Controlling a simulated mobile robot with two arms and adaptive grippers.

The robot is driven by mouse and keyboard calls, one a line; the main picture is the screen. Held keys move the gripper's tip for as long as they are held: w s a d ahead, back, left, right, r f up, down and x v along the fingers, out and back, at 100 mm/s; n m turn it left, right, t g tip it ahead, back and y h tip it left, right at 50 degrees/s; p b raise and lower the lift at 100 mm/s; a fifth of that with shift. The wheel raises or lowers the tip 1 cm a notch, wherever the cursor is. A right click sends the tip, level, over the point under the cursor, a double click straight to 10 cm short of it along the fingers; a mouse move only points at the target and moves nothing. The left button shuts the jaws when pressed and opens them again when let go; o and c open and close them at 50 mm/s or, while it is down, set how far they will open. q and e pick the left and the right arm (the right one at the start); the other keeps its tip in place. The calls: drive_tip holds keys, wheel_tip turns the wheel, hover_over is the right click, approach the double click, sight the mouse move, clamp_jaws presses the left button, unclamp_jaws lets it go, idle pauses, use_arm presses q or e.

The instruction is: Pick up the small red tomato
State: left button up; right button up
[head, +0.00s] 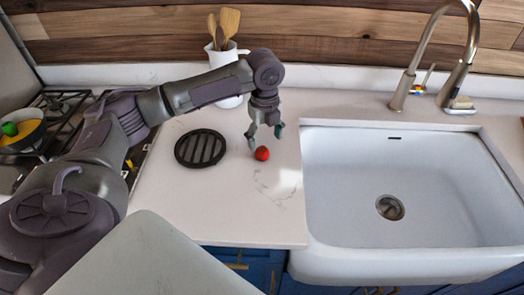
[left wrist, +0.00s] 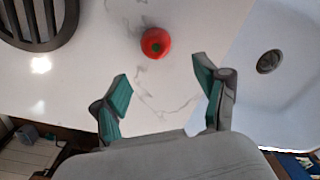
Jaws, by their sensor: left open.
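The small red tomato (head: 262,153) sits on the white marble counter (head: 225,212), left of the sink. My left gripper (head: 265,138) is above the counter close to the tomato, pointing down. In the left wrist view the tomato (left wrist: 156,43) shows whole with its green stem spot, beyond the fingertips. The two green-padded fingers (left wrist: 163,75) are spread wide with nothing between them. The gripper is open and does not appear to touch the tomato. My right gripper is not in view.
A black round trivet (head: 201,148) lies left of the tomato. A white sink (head: 400,190) is to the right, with a faucet (head: 430,60). A white utensil jug (head: 226,60) stands behind. A stove with a pan (head: 22,132) is at left. The front counter is clear.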

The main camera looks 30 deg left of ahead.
sight(263, 150)
use_arm(q)
drive_tip(key=shift+f, duration=0.6)
drive_tip(key=f+p, duration=0.1)
drive_tip(key=f, duration=0.1)
drive_tip(key=a+f+p, duration=0.1)
drive_tip(key=f, duration=0.2)
drive_tip(key=shift+w+a+f, duration=0.1)
drive_tip(key=shift+w+f, duration=0.05)
drive_tip(key=shift+w, duration=0.05)
drive_tip(key=shift+f, duration=0.2)
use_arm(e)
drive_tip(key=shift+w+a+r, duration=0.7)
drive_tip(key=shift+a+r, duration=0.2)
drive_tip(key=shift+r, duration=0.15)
use_arm(q)
drive_tip(key=shift+c, duration=1)
drive_tip(key=c, duration=1)
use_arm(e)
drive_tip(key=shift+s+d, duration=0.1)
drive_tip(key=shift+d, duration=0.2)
use_arm(q)
drive_tip(key=shift+o, duration=0.2)
drive_tip(key=shift+r, duration=0.1)
